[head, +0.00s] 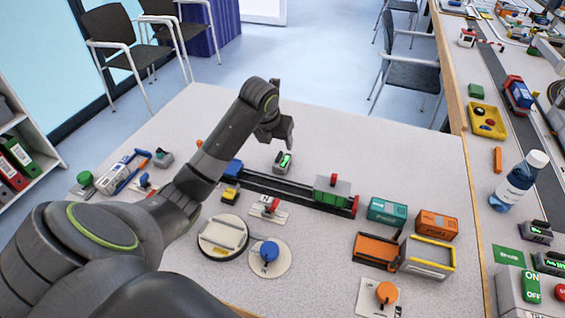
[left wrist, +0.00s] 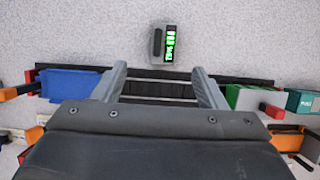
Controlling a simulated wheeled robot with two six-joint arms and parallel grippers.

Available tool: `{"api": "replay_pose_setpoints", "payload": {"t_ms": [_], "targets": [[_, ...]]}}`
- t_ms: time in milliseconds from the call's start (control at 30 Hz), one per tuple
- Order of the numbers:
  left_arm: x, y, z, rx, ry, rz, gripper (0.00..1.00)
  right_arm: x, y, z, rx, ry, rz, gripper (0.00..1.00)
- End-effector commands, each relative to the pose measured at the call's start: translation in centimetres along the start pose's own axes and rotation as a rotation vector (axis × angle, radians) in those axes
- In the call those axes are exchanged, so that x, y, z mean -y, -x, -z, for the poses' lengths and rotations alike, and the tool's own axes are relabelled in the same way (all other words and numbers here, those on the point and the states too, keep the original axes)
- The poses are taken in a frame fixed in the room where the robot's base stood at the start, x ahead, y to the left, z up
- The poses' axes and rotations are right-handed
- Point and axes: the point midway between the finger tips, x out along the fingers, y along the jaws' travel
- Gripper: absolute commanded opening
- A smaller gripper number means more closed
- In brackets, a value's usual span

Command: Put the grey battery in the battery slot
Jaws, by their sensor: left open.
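A small grey block with a lit green display (head: 283,162), which looks like the grey battery, lies on the table behind the dark rail. In the left wrist view the same block (left wrist: 158,45) is just beyond the fingertips, apart from them. My left gripper (head: 284,134) is open and empty above the table near this block. In the left wrist view its two fingers (left wrist: 160,78) are spread, with the rail showing between them. I cannot make out which thing is the battery slot. My right gripper is not in view.
The dark rail (head: 285,191) carries a green-and-grey wagon (head: 331,190) at its right end. A blue-knobbed disc (head: 268,256), teal box (head: 387,210) and orange box (head: 436,225) stand in front. The table behind the grey block is clear. A bottle (head: 518,182) stands on the right-hand table.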

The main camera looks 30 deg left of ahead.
Motion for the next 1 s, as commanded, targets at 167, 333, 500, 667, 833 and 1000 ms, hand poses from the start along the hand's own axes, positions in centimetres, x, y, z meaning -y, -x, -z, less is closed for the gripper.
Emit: {"api": "replay_pose_setpoints", "payload": {"t_ms": [167,333,500,667,833,1000], "targets": [[0.0,-3.8,0.1,-0.004,0.003,-0.001,0.65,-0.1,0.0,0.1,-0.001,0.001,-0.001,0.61],[0.0,-5.9,0.0,0.000,0.003,-0.001,0.65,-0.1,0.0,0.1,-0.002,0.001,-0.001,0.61],[0.1,-6.7,-0.1,0.000,0.002,-0.001,0.65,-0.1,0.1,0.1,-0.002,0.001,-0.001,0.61],[0.6,-8.5,-0.1,-0.001,0.003,0.000,0.65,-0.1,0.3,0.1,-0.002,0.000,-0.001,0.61],[0.8,-10.7,-0.1,0.000,0.002,-0.002,0.65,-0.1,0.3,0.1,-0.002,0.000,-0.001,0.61],[0.8,-11.6,-0.1,0.001,0.002,-0.002,0.65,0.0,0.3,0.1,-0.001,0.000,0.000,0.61]]}}
